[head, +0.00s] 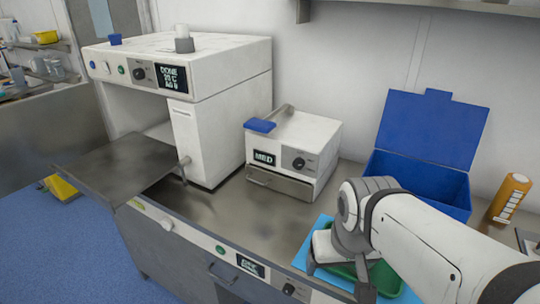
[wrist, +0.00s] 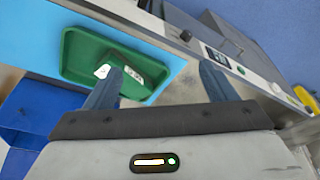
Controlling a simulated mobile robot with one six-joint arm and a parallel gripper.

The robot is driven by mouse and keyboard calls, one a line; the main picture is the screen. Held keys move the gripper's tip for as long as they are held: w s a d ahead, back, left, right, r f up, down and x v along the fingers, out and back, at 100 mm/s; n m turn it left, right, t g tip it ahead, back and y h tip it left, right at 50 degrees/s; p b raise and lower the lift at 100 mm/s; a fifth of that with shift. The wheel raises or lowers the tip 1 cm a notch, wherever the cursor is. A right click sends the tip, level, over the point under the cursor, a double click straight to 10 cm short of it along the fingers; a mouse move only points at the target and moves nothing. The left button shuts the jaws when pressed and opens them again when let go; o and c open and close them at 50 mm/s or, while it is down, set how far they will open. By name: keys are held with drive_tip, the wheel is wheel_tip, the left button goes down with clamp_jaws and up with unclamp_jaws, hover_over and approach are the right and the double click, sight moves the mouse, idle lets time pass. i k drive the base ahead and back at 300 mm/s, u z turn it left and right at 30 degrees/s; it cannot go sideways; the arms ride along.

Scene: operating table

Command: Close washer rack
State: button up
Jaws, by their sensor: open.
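A white machine (head: 224,118) stands at the left of the steel counter, its display reading DONE. A flat grey panel (head: 120,168) sticks out level at its open left bay, with a small handle at the panel's right edge. Under the counter edge is a front with a knob, a display (head: 250,265) and a bar handle (head: 222,274). I cannot tell which part is the washer rack. My gripper (head: 338,272) is at the right, over a green tray (head: 385,278), far from the panel. In the wrist view its two fingers (wrist: 160,85) are spread, with nothing held between them.
The green tray in the wrist view (wrist: 85,48) holds small items and lies on a light blue mat (wrist: 25,40). A small white device (head: 305,140) reading MED stands mid-counter. An open blue box (head: 420,185) and an orange bottle (head: 510,197) stand behind my arm.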

sight(113, 174)
drive_tip(key=u, duration=1.35)
drive_tip(key=k, duration=0.5)
drive_tip(key=u, duration=0.7)
drive_tip(key=i, duration=1.6)
drive_tip(key=z, duration=0.25)
